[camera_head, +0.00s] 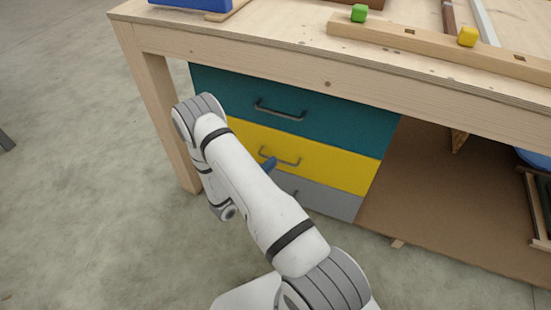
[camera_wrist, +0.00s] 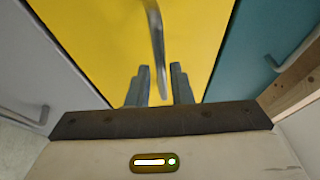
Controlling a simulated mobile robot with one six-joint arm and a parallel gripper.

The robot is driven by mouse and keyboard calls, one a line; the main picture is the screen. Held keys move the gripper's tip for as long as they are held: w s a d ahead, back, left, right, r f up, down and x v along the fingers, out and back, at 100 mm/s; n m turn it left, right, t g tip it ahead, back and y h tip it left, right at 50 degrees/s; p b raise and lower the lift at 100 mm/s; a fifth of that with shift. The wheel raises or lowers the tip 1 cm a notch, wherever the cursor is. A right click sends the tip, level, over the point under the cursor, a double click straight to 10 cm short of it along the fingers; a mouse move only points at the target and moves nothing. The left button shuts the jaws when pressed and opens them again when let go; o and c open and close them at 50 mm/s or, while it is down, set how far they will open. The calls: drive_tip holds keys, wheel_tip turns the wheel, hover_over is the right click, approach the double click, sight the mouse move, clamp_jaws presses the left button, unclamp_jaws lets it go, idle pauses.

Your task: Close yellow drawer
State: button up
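The yellow drawer (camera_head: 335,168) is the middle front of a three-drawer stack under the workbench. Its front looks about level with the teal and grey fronts, and no drawer side or inside shows. Its metal handle (camera_head: 288,161) is partly behind my gripper (camera_head: 270,163). In the wrist view the yellow front (camera_wrist: 100,40) fills the middle, and the handle (camera_wrist: 156,40) reaches down between the two fingers of my gripper (camera_wrist: 160,80). The fingers stand apart with a gap, and I cannot tell whether either touches the handle. My arm hides the drawer's left part in the head view.
The teal drawer (camera_head: 330,112) is above and the grey drawer (camera_head: 330,200) below, each with a handle. The workbench top (camera_head: 280,35) overhangs them, with a wooden leg (camera_head: 165,115) at left. A green block (camera_head: 359,13) and yellow block (camera_head: 468,37) lie on top.

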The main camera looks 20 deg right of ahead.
drive_tip(key=shift+p+v, duration=0.3)
drive_tip(key=shift+v, duration=1.9)
drive_tip(key=shift+r, duration=0.1)
drive_tip(key=s+d+r+m+g+y+p, duration=0.1)
drive_tip(key=s+r+m+g+y+p, duration=0.2)
drive_tip(key=r+m, duration=0.6)
drive_tip(key=s+d+r+m+g+y+p, duration=0.1)
drive_tip(key=s+r+m+g+p, duration=0.35)
drive_tip(key=r, duration=0.75)
drive_tip(key=s+d+r+m+g+y+p, duration=0.1)
drive_tip(key=r+m+g+y+p, duration=0.3)
drive_tip(key=r+m, duration=0.5)
drive_tip(key=s+a+r+m+t+y+p, duration=0.2)
drive_tip(key=s+a+r+m+y+p, duration=0.1)
drive_tip(key=r, duration=0.7)
drive_tip(key=s+a+r+m+t+y+p, duration=0.3)
drive_tip(key=s+r+m+y+p, duration=0.1)
drive_tip(key=r+m+p, duration=0.4)
drive_tip(key=s+a+r+m+t+y+p, duration=0.2)
drive_tip(key=s+a+r+m+y+p, duration=0.1)
drive_tip(key=r, duration=0.9)
drive_tip(key=s+m+y+p, duration=0.1)
drive_tip(key=m+p, duration=0.1)
drive_tip(key=shift+s+a+r+p, duration=0.2)
drive_tip(key=shift+s+p, duration=0.1)
drive_tip(key=shift+s, duration=0.05)
drive_tip(key=shift+m+t, duration=0.25)
